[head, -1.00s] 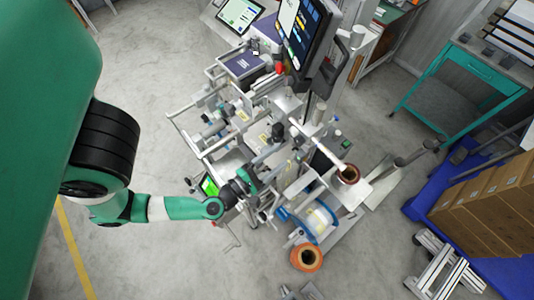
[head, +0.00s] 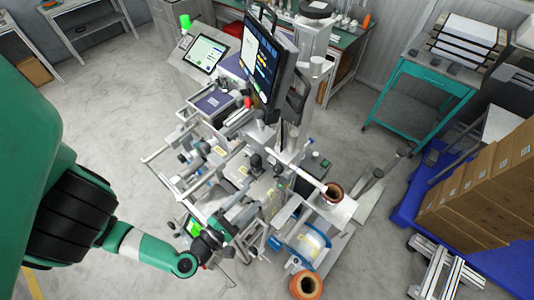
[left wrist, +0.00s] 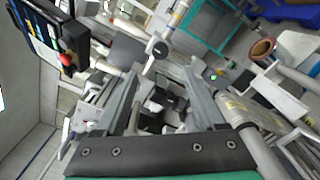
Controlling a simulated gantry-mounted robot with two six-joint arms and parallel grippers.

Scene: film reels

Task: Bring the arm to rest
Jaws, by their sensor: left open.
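My left arm comes in from the left in the head view. My left gripper (head: 222,238) is at the near left side of the film-reel machine (head: 250,165), over or beside its frame; the exact gap cannot be told. In the left wrist view my left gripper (left wrist: 167,88) has its two grey fingers spread apart, with nothing held between them. Machine parts show behind and between the fingers. My right gripper shows in neither view.
A monitor (head: 262,62) stands on the machine. A blue-flanged reel (head: 310,241) and orange-brown rolls (head: 306,285) are on its near right. A teal cart (head: 425,75) and brown boxes (head: 490,190) stand at right. The floor at left (head: 100,120) is clear.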

